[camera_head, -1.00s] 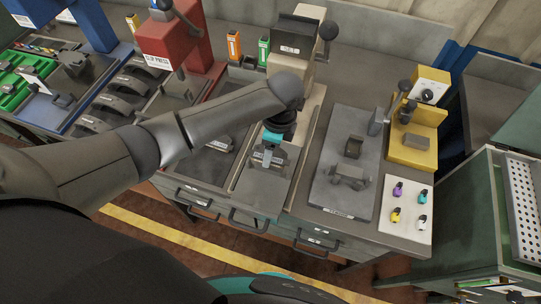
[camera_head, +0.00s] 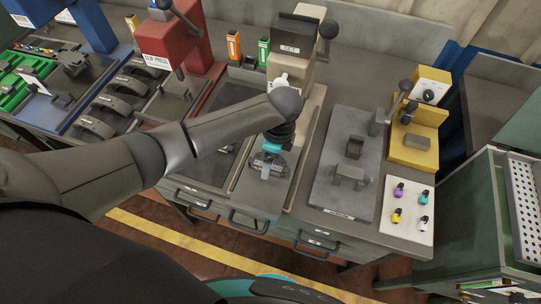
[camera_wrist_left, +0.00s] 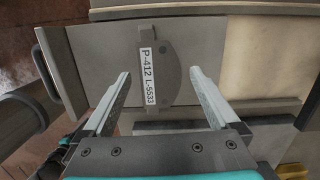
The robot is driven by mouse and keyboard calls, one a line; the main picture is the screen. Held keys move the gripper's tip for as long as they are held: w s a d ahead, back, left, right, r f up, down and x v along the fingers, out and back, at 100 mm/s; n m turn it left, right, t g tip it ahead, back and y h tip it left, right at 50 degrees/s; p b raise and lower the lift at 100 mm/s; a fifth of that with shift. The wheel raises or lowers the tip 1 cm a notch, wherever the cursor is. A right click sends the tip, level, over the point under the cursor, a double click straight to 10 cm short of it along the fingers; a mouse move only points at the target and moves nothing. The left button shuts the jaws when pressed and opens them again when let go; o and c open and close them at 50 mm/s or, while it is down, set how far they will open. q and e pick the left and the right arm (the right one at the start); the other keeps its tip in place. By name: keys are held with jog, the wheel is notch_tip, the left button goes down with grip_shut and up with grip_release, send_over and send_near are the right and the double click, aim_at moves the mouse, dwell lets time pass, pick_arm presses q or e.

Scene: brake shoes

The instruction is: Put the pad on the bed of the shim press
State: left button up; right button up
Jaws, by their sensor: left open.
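The pad (camera_wrist_left: 175,62), a dark grey curved plate labelled P-412 L-5533, lies flat on a grey surface (camera_wrist_left: 85,60) in the left wrist view. My left gripper (camera_wrist_left: 160,75) is open, with one finger on each side of the pad and visible gaps between. In the head view my left gripper (camera_head: 268,166) points down in front of a beige press (camera_head: 288,70), whose label is too small to read. The gripper partly hides the pad there. My right gripper is not in view.
A red press (camera_head: 168,48) stands to the left and a yellow device (camera_head: 412,145) to the right. A grey plate (camera_head: 330,195) with metal blocks and a white card (camera_head: 408,218) with several coloured pieces lie right of the gripper.

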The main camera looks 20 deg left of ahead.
aim_at(276, 163)
pick_arm(q)
notch_tip(276, 163, up, 12)
jog(key=d+p, duration=0.1)
jog(key=shift+d+p, duration=0.2)
jog(key=shift+p, duration=0.2)
dwell(0.3)
